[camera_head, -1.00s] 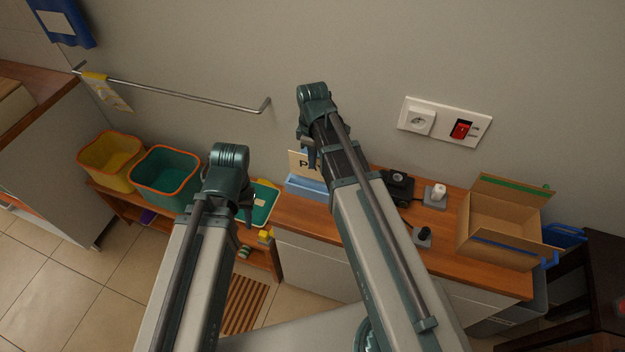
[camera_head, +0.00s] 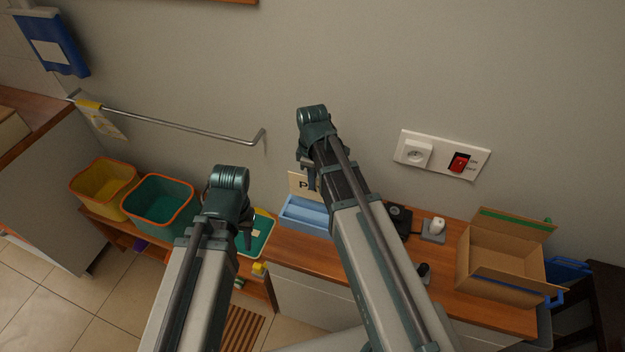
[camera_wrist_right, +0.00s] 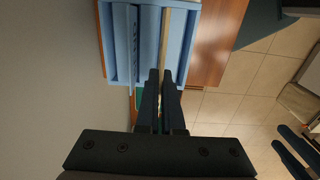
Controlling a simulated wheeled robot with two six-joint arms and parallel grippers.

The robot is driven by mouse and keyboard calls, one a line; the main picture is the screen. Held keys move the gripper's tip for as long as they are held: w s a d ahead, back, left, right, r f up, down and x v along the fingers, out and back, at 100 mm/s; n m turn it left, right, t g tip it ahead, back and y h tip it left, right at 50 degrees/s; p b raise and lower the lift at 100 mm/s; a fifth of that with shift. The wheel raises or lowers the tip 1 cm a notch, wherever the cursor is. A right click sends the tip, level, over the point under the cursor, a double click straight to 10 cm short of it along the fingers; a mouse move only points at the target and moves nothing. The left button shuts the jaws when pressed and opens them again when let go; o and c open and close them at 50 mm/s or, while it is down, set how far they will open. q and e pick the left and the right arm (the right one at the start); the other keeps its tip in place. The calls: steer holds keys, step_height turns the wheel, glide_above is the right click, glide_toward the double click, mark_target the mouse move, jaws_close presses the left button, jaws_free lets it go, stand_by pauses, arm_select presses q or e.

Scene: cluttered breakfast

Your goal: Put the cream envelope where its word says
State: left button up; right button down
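A cream envelope (camera_head: 299,185) stands upright at the blue rack (camera_head: 303,217) on the counter. A dark "P" shows on it; my right gripper hides the rest of the word. My right gripper (camera_head: 310,182) is at the envelope. In the right wrist view its fingers (camera_wrist_right: 162,76) are close together on either side of the envelope (camera_wrist_right: 165,45), seen edge-on as a tan strip in line with the rack (camera_wrist_right: 105,45). How deep it sits in the rack is unclear. My left gripper (camera_head: 246,238) hangs empty over a green board (camera_head: 262,232); its opening is unclear.
Yellow (camera_head: 100,187) and teal (camera_head: 157,205) bins stand at the left. A rail (camera_head: 180,122) runs along the wall. The wall holds a socket and red switch (camera_head: 458,162).

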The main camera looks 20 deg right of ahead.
mark_target(313, 199)
steer(key=shift+f+b, duration=1.6)
steer(key=shift+f, duration=0.2)
steer(key=shift+f, duration=0.2)
steer(key=shift+f+b, duration=2.4)
steer(key=shift+b, duration=0.2)
steer(key=c, duration=1)
jaws_free()
steer(key=shift+r, duration=0.1)
